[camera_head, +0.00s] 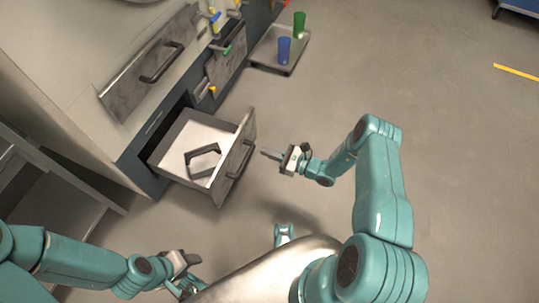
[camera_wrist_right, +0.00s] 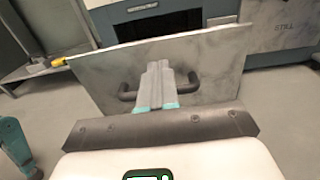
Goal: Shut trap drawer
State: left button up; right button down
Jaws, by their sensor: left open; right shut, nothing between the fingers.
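The trap drawer (camera_head: 205,150) is pulled out of the cabinet at the left of the head view. A dark angular frame-like object lies inside it. Its front panel (camera_wrist_right: 215,62) fills much of the right wrist view, with a dark bar handle (camera_wrist_right: 127,92) partly hidden behind my fingers. My right gripper (camera_head: 264,153) is shut and empty, pointing at the outer face of the drawer front near the handle. I cannot tell whether the fingertips touch it. My left gripper (camera_head: 192,272) is open and empty, low at the bottom of the head view, away from the drawer.
Another drawer front with a handle (camera_head: 161,62) is above on the cabinet. A tray (camera_head: 262,52) with a blue cup (camera_head: 284,50) and a green cup (camera_head: 299,25) sticks out further along. A grey shelf unit (camera_head: 60,195) stands at left.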

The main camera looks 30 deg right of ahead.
jog(key=b+x, duration=0.2)
jog(key=x, duration=0.7)
jog(key=shift+f, duration=0.15)
jog(key=shift+w+a, duration=0.2)
jog(key=shift+w+a, duration=0.1)
